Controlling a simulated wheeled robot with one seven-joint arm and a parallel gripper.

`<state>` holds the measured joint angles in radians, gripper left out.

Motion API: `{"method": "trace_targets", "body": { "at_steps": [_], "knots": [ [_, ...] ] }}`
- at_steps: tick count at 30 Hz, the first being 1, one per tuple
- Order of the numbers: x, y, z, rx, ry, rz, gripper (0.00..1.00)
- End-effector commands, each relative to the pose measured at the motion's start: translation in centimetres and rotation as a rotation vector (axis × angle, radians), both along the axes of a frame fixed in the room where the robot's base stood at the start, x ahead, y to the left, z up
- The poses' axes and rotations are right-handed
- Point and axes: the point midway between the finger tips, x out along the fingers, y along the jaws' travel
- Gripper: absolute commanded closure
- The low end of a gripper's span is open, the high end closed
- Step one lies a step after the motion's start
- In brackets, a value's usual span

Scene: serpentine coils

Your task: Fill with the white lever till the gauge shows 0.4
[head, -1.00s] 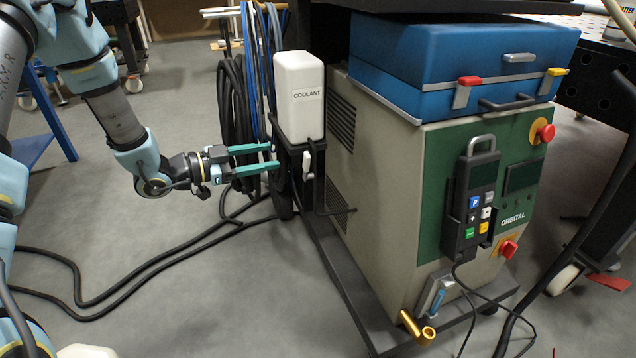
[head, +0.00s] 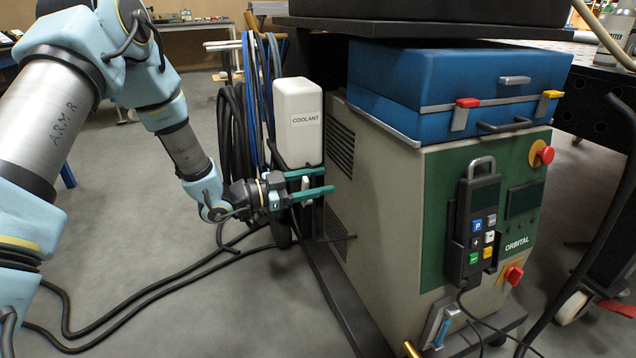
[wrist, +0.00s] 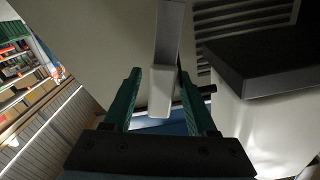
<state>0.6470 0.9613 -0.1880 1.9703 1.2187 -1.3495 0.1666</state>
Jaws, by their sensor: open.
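The white lever (head: 306,184) is on the side of the cart just below the white coolant tank (head: 298,128). My gripper (head: 329,182) is open, with its two teal fingers on either side of the lever. In the wrist view, the white end of the lever (wrist: 161,92) sits between the open fingers (wrist: 161,76), and a grey bar runs up from it. I cannot tell whether either finger touches it. A small slanted plate with a blue strip (head: 437,325) is low on the machine's front; I cannot tell if it is the gauge, and no reading is legible.
The beige machine (head: 385,200) stands close to the right of my gripper, with a blue case (head: 450,85) on top. A pendant (head: 475,225) hangs on its green front. Black and blue hoses (head: 245,110) hang behind the tank. Cables cross the open floor at left.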

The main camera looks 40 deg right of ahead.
Motion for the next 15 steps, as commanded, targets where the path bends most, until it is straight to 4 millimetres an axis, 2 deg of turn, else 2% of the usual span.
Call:
{"method": "trace_targets", "body": {
  "at_steps": [7, 15],
  "knots": [
    [-0.04, -0.11, 0.0, 0.0, 0.0, 0.0, 0.43],
    [-0.04, -0.09, 0.01, 0.0, 0.0, 0.0, 0.72]
  ]
}}
